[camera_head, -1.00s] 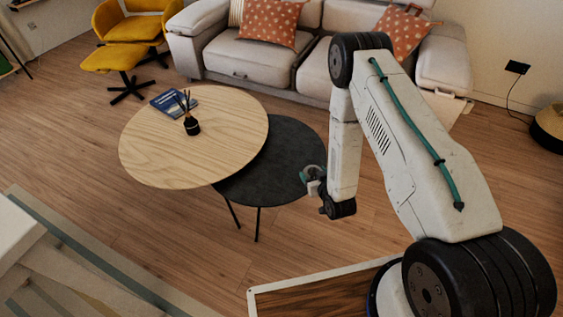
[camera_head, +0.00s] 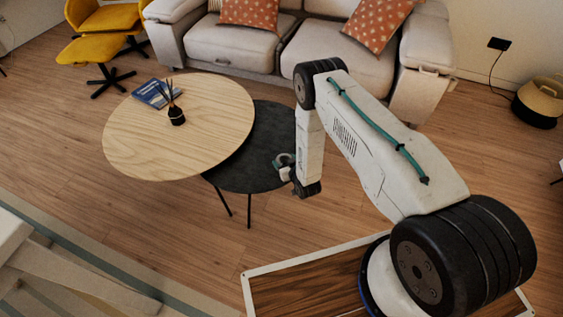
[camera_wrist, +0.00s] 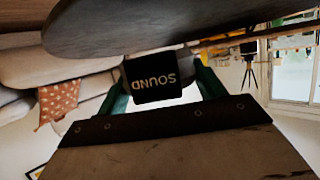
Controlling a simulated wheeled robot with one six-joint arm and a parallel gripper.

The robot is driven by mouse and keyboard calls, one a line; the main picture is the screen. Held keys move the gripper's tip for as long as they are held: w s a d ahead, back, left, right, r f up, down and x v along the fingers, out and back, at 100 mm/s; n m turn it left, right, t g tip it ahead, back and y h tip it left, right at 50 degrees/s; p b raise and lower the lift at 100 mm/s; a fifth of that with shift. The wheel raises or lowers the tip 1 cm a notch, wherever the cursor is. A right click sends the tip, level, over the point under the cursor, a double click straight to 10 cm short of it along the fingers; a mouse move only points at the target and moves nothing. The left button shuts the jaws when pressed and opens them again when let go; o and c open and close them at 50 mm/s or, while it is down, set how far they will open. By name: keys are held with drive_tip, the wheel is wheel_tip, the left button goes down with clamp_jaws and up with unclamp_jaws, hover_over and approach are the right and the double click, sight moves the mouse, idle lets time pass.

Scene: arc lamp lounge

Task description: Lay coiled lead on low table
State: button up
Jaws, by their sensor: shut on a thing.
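My gripper (camera_head: 285,163) is at the right edge of the dark round low table (camera_head: 243,174). In the wrist view its green fingers (camera_wrist: 163,88) are shut on a black piece marked "SOUND" (camera_wrist: 157,78), which appears upside down. This is likely part of the coiled lead; its coils cannot be made out clearly. The dark tabletop (camera_wrist: 150,28) shows close by along the top of the wrist view. In the head view the held thing is too small to read.
A higher round wooden table (camera_head: 180,140) overlaps the dark table on the left. It bears a blue book (camera_head: 150,93) and a black reed diffuser (camera_head: 176,115). A light sofa (camera_head: 235,65) stands behind. The right part of the dark top looks bare.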

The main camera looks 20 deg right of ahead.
sight(282, 162)
drive_tip(key=shift+w+a+f, duration=0.1)
drive_tip(key=shift+w+a, duration=0.15)
drive_tip(key=shift+w, duration=0.7)
drive_tip(key=shift+w+a+f, duration=0.1)
drive_tip(key=shift+w+f, duration=0.15)
drive_tip(key=shift+f, duration=0.65)
drive_tip(key=shift+w+f, duration=0.25)
drive_tip(key=shift+f, duration=0.65)
drive_tip(key=shift+f, duration=0.15)
drive_tip(key=o, duration=1)
